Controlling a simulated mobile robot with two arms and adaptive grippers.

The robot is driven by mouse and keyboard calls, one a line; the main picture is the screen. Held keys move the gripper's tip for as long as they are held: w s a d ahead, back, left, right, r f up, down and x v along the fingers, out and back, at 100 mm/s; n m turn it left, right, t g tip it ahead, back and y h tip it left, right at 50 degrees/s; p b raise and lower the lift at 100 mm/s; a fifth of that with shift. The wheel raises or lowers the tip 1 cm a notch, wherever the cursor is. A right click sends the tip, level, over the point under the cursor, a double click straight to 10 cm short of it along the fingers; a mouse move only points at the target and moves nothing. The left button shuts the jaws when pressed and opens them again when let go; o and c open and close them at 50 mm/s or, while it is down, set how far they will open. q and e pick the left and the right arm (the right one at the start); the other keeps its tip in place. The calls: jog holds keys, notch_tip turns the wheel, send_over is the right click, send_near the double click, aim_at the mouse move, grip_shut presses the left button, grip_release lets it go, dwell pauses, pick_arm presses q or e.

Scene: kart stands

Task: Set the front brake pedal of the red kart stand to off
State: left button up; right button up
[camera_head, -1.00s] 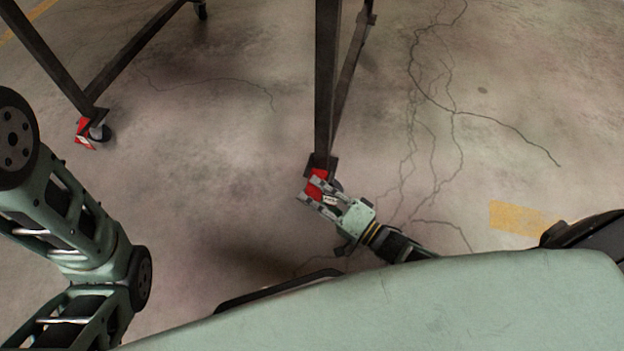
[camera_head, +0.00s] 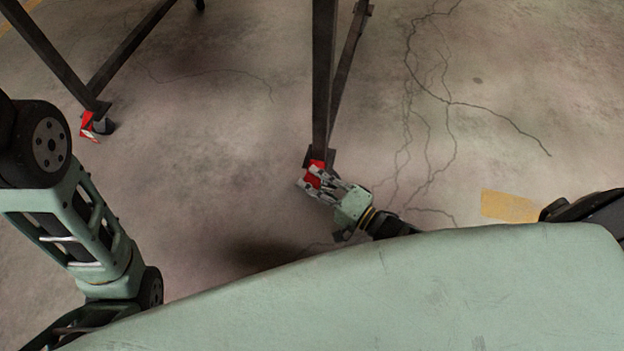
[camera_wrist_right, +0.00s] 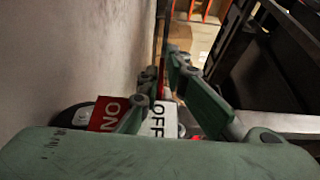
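A dark metal kart stand (camera_head: 323,80) has casters with red brake pedals at its feet. One red pedal (camera_head: 314,172) is at the foot of the near leg, with my right gripper (camera_head: 311,184) right at it and partly covering it. In the right wrist view a red "ON" plate (camera_wrist_right: 106,113) and a white "OFF" plate (camera_wrist_right: 160,119) lie close in front of the gripper. One finger (camera_wrist_right: 137,112) crosses between the plates; the fingers look apart, and contact with the pedal is unclear. My left gripper is outside the views.
Another red caster pedal (camera_head: 88,126) is at the far left foot of the stand. Cracked concrete floor is clear around the near leg. Boxes (camera_wrist_right: 178,38) and orange-red parts show in the wrist view background.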

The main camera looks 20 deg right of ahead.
jog(key=o, duration=0.4)
jog(key=v, duration=1.2)
